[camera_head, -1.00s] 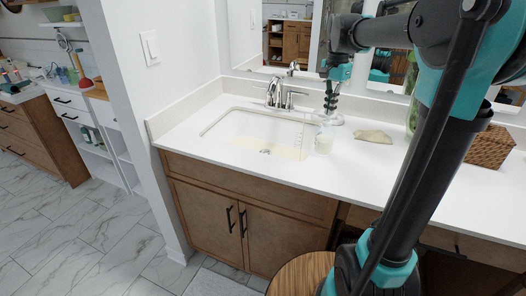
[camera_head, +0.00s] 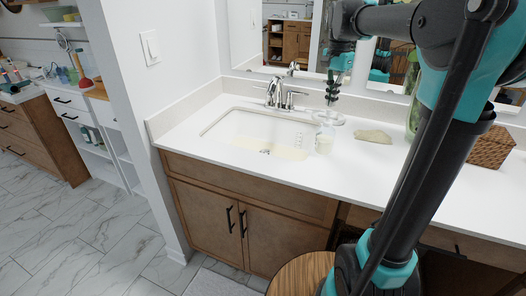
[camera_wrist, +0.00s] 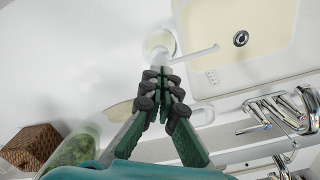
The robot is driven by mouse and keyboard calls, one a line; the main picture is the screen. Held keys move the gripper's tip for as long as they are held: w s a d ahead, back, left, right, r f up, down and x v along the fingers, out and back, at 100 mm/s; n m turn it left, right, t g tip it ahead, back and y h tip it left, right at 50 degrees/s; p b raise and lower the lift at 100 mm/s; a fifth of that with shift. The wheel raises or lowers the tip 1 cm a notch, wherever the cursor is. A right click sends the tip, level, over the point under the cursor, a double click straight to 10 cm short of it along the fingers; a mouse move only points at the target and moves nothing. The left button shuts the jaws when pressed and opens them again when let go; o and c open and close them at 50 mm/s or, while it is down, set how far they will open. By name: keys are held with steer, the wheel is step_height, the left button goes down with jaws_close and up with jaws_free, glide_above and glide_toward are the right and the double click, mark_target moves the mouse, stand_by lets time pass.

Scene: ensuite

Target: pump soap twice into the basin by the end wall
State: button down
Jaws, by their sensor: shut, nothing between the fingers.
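The soap dispenser (camera_head: 324,144) is a pale bottle standing upright on the counter, just right of the basin (camera_head: 222,121) by the end wall. In the wrist view the dispenser (camera_wrist: 158,41) shows from above, its white spout (camera_wrist: 200,53) reaching over the basin's rim (camera_wrist: 184,60). The basin's floor looks yellowish around the drain (camera_wrist: 240,39).
A chrome faucet (camera_head: 275,92) stands behind the basin, below the mirror (camera_head: 260,40). A beige flat item (camera_head: 373,136) lies right of the dispenser. A woven basket (camera_head: 490,148) and a green-filled jar (camera_wrist: 70,148) stand farther right. The front counter is clear.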

steer(key=shift+r, duration=0.1)
stand_by(0.3)
steer(key=shift+r, duration=2.95)
